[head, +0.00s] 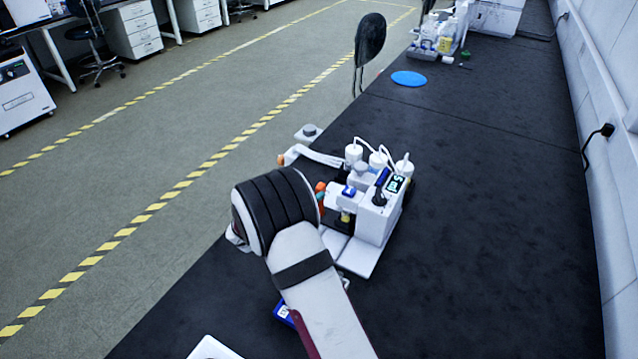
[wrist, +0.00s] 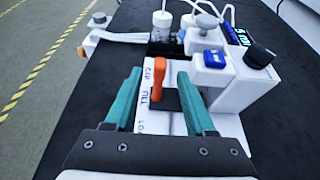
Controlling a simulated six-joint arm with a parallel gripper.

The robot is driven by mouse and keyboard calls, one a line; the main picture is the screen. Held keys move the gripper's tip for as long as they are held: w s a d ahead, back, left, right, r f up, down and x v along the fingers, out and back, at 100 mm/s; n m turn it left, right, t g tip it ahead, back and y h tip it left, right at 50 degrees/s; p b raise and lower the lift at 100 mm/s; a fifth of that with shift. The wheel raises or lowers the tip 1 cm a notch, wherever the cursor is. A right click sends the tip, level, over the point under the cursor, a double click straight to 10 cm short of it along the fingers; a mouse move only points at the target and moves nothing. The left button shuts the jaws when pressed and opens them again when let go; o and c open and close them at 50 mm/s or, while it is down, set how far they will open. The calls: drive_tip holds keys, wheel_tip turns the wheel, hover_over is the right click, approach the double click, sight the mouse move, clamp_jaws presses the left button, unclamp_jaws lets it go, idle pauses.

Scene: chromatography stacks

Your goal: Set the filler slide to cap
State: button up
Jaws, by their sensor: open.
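The filler slide shows as an upright orange handle (wrist: 157,80) on a dark base in the wrist view. It stands beside a white strip (wrist: 147,112) lettered CAP, FILL and LO from far to near. The handle's foot looks level with FILL, though its tall top overlaps the CAP level from this angle. My gripper (wrist: 158,76) is open, with one teal finger on each side of the handle and visible gaps at both sides. In the head view my arm hides the gripper and most of the slide.
The white machine (head: 372,225) has capped bottles, tubing, a lit display and a black knob (wrist: 262,55). A blue button (wrist: 214,58) sits right of the slide. A blue disc (head: 409,78) lies farther back; the black bench is clear at right.

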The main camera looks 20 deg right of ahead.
sight(320, 186)
drive_tip(key=x, duration=0.6)
drive_tip(key=shift+w+d+f, duration=0.1)
drive_tip(key=shift+w+d, duration=0.15)
drive_tip(key=shift+d, duration=0.05)
clamp_jaws()
idle(1.0)
